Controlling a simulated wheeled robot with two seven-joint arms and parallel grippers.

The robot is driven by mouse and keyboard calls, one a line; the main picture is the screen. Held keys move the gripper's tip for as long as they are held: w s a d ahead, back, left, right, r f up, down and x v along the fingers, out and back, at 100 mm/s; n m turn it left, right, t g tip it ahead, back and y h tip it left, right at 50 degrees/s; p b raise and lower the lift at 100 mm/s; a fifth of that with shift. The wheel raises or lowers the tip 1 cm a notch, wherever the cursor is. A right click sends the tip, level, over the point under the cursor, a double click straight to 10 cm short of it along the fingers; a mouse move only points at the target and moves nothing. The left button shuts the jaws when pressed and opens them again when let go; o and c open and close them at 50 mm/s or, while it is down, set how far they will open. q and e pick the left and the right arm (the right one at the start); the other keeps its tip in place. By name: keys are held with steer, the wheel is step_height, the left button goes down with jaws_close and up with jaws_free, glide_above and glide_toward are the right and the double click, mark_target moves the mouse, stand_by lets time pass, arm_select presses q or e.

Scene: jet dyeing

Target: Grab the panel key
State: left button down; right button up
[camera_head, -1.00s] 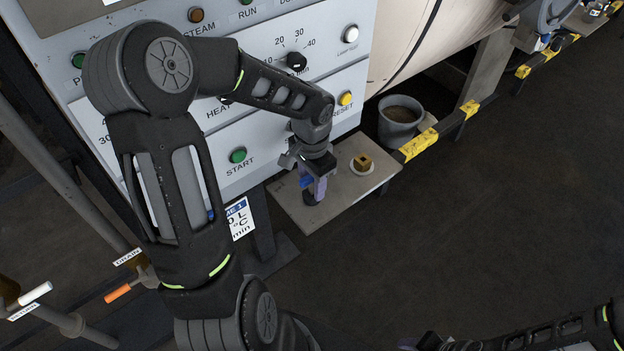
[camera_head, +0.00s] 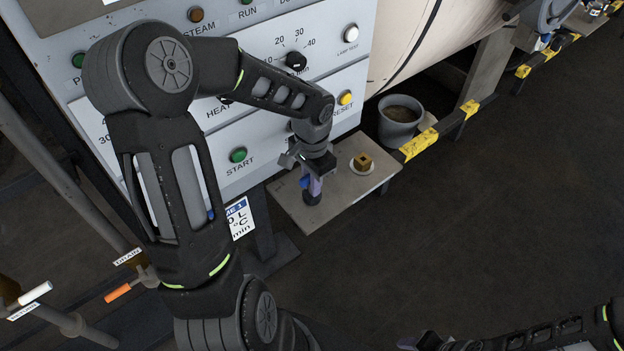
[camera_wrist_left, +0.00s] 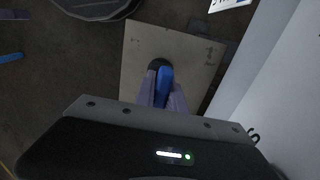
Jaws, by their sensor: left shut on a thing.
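The panel key appears to be the blue-handled piece (camera_wrist_left: 164,86); a bit of its blue (camera_head: 305,182) also shows in the head view. My left gripper (camera_head: 314,184) points down over the grey shelf below the control panel. It is shut on the blue piece, with its purple-grey fingers on either side in the left wrist view (camera_wrist_left: 163,92). A dark round piece (camera_head: 312,198) is at the fingertips, on or just above the shelf. The lower part of the key is hidden. My right gripper (camera_head: 430,341) is at the bottom edge, its fingers unclear.
The shelf (camera_head: 345,192) also bears a brass-coloured block (camera_head: 363,161) on a pale disc, right of my left gripper. The control panel (camera_head: 270,125) stands close behind. A grey bucket (camera_head: 400,118) and a yellow-black rail (camera_head: 420,144) are to the right.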

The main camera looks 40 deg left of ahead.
arm_select(q)
steer(key=shift+r, duration=0.1)
step_height(320, 180, up, 10)
steer(key=shift+f, duration=0.1)
stand_by(0.3)
